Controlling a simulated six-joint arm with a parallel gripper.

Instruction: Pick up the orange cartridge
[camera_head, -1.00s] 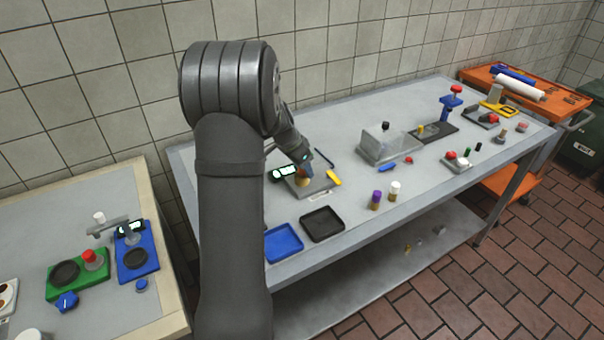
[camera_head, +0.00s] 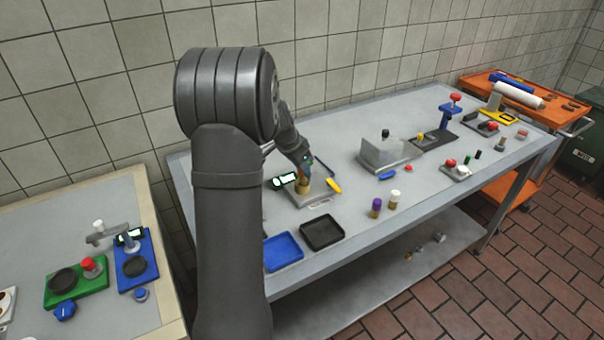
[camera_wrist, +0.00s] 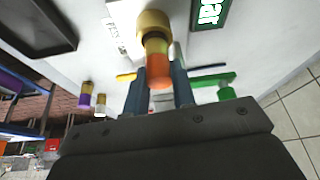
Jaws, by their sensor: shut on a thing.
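My gripper (camera_head: 306,166) is over a grey plate (camera_head: 319,197) on the long grey table. In the wrist view its two blue-grey fingers (camera_wrist: 159,88) are on either side of the orange cartridge (camera_wrist: 159,74), shut on it. The cartridge's far end meets a tan cylinder (camera_wrist: 152,22); I cannot tell whether it sits inside it. In the head view the tan cylinder (camera_head: 304,187) shows just below my fingertips, and the cartridge is mostly hidden by the gripper.
A lit display (camera_head: 284,181) stands left of the plate, and a yellow-handled tool (camera_head: 333,186) lies at its right. Blue (camera_head: 282,252) and black (camera_head: 321,232) trays lie in front.

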